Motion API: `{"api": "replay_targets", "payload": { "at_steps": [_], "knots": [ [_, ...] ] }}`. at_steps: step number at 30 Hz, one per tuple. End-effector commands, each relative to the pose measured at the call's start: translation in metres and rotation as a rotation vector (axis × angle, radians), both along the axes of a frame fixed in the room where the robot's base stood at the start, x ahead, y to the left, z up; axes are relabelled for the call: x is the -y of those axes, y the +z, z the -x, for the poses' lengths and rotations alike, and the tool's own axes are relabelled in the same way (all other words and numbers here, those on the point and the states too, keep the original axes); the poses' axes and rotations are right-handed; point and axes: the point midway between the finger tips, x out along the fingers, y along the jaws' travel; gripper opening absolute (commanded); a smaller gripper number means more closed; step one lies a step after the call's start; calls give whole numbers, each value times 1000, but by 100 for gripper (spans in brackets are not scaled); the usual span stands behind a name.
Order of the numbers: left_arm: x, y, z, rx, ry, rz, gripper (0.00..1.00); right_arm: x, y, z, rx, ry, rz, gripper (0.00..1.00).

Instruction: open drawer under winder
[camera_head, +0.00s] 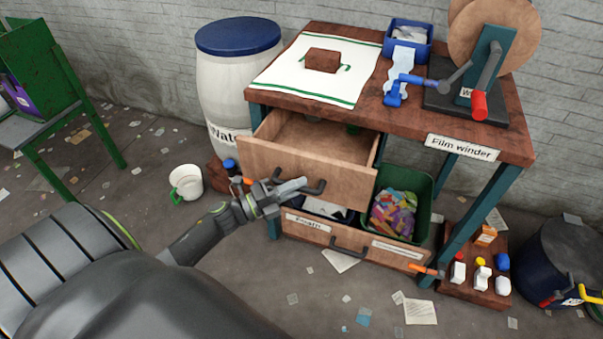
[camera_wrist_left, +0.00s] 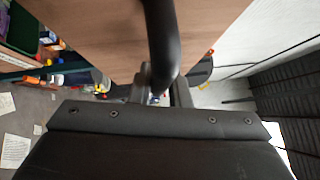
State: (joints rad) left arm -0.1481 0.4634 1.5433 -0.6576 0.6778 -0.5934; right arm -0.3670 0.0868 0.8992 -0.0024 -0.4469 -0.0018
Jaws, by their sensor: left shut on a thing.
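The wooden bench holds the film winder (camera_head: 488,75), with a teal post, round disc and red-ended crank, on its top right. Under the tabletop, the upper wooden drawer (camera_head: 305,168) is pulled out, and its inside shows largely bare. My left gripper (camera_head: 290,188) is at the drawer's front, shut on its dark bar handle (camera_head: 318,187). In the left wrist view the handle (camera_wrist_left: 160,40) runs down between the fingers against the wooden front. A lower drawer (camera_head: 335,244) with its own dark handle and labels sits below. My right gripper is not in view.
A white barrel with a blue lid (camera_head: 238,75) stands left of the bench. A green bin (camera_head: 422,190) with colourful scraps is under the bench. A low board with small bottles (camera_head: 475,275) and a dark bucket (camera_head: 560,265) are at right. A white bucket (camera_head: 186,182) stands at left.

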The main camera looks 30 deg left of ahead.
Motion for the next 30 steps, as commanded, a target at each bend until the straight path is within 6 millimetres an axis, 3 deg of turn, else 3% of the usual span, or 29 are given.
{"api": "replay_targets", "payload": {
  "at_steps": [6,15,21,30],
  "knots": [
    [12,2,52,-3,1,1,0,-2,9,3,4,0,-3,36],
    [23,1,97,0,1,0,0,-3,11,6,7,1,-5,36],
    [26,1,109,1,0,1,0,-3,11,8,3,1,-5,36],
    [27,1,111,3,0,-1,0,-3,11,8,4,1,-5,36]
  ]
}}
